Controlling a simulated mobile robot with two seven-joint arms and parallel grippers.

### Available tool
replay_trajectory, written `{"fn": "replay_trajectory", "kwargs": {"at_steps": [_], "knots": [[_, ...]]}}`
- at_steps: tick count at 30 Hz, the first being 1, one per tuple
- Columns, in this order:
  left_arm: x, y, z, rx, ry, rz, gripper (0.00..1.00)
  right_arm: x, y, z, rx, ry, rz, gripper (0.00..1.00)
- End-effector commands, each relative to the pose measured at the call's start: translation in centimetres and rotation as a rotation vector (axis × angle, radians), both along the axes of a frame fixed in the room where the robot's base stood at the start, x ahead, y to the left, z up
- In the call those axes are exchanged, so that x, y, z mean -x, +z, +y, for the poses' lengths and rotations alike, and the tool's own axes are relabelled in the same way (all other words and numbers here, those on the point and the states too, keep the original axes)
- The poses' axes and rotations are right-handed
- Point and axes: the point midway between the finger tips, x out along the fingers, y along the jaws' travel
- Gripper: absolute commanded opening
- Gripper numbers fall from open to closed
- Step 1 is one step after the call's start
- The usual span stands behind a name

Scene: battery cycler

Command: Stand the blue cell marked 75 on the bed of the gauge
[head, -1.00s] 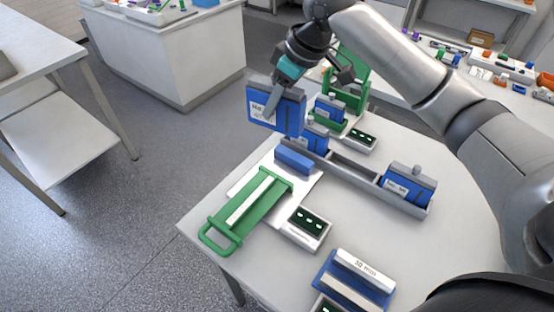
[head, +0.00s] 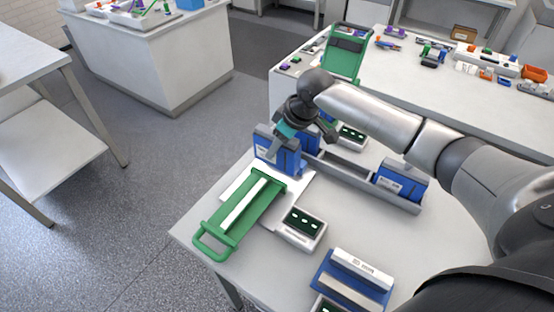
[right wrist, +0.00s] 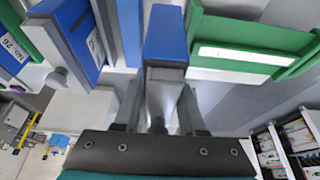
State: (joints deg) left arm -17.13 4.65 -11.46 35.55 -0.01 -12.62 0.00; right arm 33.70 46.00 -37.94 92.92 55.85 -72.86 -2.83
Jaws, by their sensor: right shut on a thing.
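My right gripper (head: 290,140) is shut on a blue cell (head: 266,146) with a white label, too small to read in the head view. The cell is upright over the far end of the gauge, whose green frame (head: 225,226) and white strip lie nearer. I cannot tell whether its bottom touches the bed. In the right wrist view, the gripper (right wrist: 160,115) holds the cell's grey tab, with the blue body (right wrist: 170,35) beyond and the green frame (right wrist: 255,40) to its right. My left gripper is not in view.
A grey rack (head: 345,172) runs behind the gauge. It holds a blue cell (head: 402,182) at its right end and others near its left end. One cell in the right wrist view reads 26 (right wrist: 14,50). A display box (head: 303,226) stands right of the gauge.

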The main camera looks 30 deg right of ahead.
Motion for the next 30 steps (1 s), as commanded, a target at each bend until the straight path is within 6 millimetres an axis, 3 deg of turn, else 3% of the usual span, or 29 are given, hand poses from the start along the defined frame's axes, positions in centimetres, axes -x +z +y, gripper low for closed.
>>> {"fn": "replay_trajectory", "kwargs": {"at_steps": [5, 13, 25, 26, 28, 30], "knots": [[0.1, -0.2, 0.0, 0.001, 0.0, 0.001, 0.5, -0.1, -0.9, 0.0, -0.002, -0.001, -0.005, 0.0], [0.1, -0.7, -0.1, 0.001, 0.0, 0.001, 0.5, -0.1, -4.4, 0.0, -0.002, 0.0, -0.005, 0.0], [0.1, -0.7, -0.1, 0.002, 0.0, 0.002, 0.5, -0.1, -4.7, 0.0, -0.001, 0.001, -0.005, 0.0], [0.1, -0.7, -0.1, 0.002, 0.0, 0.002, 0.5, 0.0, -4.9, 0.0, 0.0, 0.001, 0.0, 0.43], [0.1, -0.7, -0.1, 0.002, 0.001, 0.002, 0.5, 0.0, -4.9, 0.0, 0.001, 0.001, 0.001, 0.51], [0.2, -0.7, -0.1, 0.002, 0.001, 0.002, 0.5, 0.0, -4.9, 0.0, 0.001, 0.001, 0.001, 0.52]]}}
